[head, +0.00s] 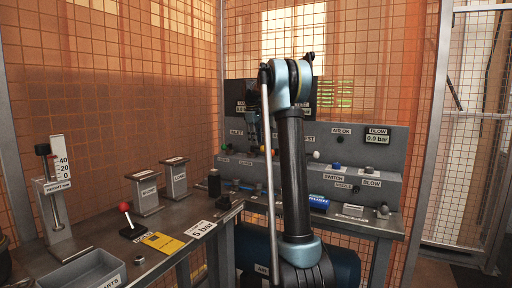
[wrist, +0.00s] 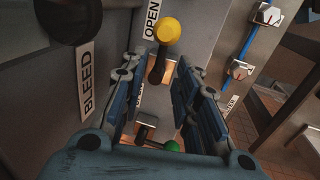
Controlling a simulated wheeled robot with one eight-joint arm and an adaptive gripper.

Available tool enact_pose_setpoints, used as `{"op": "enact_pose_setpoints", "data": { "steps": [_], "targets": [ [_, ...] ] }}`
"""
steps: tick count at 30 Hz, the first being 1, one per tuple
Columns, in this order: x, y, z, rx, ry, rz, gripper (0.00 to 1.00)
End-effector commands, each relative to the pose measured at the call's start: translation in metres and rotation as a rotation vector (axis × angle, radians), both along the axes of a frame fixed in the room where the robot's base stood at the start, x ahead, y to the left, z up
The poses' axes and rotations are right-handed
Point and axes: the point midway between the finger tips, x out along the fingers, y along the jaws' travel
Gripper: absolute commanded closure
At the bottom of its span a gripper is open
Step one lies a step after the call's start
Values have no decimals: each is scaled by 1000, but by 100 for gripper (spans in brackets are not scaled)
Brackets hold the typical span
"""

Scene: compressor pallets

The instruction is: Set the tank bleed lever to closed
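In the wrist view a lever with a yellow ball knob (wrist: 166,29) and a dark stem stands by the OPEN label (wrist: 151,19). A BLEED label (wrist: 86,85) is on the grey panel to its left. My gripper (wrist: 155,72) is open, its two blue-grey fingers apart on either side of the lower stem. The knob shows beyond the fingertips. I cannot tell whether either finger touches the stem. Another label between the fingers is partly hidden. In the head view my arm covers the lever and most of the gripper.
A large dark round part (wrist: 70,18) is at upper left in the wrist view, and a green knob (wrist: 172,146) is low between the fingers. In the head view the grey console (head: 400,150) stands behind my arm. A red-ball lever (head: 124,207) and grey bin (head: 90,272) are left.

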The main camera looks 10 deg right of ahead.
Motion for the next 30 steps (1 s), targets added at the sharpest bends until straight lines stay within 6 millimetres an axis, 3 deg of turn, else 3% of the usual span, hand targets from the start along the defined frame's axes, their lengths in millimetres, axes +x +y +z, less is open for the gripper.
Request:
{"op": "enact_pose_setpoints", "data": {
  "steps": [6,18,19,23,30],
  "targets": [
    [4,-3,-24,0,0,0,71],
    [5,-3,-30,0,0,1,71],
    [5,-3,-30,0,0,1,73],
    [5,-3,-30,0,0,0,100],
    [4,-6,-30,0,0,-4,100]
  ]
}}
